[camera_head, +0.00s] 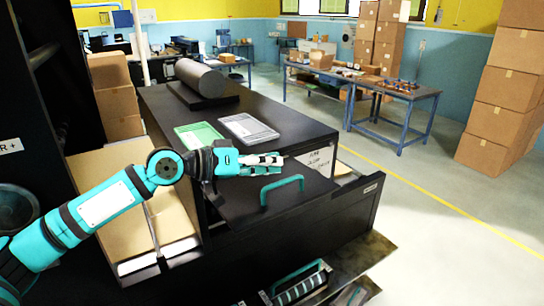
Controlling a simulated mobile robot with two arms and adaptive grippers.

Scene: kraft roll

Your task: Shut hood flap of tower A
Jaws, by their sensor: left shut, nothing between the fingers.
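A black machine cabinet (160,105) stands in the middle; no marking for tower A is readable on it. A dark flap (240,205) with a teal bar handle (282,190) juts out at its near side, seemingly open and tilted. My left gripper (280,164) is shut and empty. It appears just above and behind the handle in the picture, over the flap; whether it touches the flap I cannot tell. My left arm covers part of the flap's left side. My right gripper is not in view.
A dark roll (202,77), a green tray (198,134) and a grey tray (248,128) lie on the cabinet top. Brown board (105,165) stands left. Blue workbenches (420,96) and stacked boxes (505,95) are behind. Floor at right is clear.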

